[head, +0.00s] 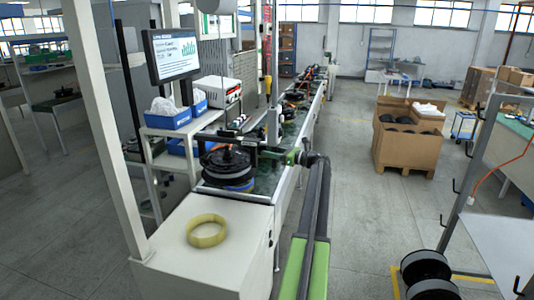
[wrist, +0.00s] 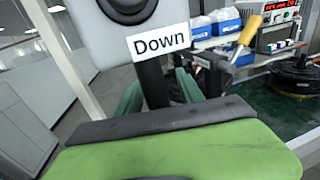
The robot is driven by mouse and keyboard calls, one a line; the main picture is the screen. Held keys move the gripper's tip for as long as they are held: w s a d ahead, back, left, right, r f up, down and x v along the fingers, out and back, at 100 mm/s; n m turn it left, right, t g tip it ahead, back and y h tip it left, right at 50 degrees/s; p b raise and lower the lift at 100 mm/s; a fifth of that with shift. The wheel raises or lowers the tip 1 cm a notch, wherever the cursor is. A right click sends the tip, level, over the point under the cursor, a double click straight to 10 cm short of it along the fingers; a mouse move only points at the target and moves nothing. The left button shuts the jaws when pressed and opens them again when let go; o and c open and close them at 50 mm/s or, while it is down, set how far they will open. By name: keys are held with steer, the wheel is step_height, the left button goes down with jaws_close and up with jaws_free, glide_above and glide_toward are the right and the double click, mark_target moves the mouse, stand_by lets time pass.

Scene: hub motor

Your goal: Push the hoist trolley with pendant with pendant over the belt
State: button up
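The pendant (wrist: 150,32) is a light grey box with a round black button and a "Down" label, large at the top of the wrist view. In the head view a pale grey upright piece (head: 272,128) above the belt may be the pendant. My gripper (head: 289,157) reaches over the right side of the belt (head: 263,185). In the wrist view its two green fingers (wrist: 160,94) stand apart below the label, with a dark upright bar showing between them. Whether they touch the pendant is unclear. I cannot make out the trolley.
A black motor (head: 226,163) sits on a blue disc at the belt's near end. A yellow ring (head: 207,231) lies on the white cabinet in front. Blue bins (head: 171,116) and a monitor (head: 173,53) are to the left. A cardboard box (head: 405,145) stands right, with open floor around.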

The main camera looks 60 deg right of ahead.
steer(key=s+d, duration=0.1)
steer(key=s, duration=1.5)
steer(key=shift+s+d, duration=0.25)
steer(key=shift+s, duration=0.05)
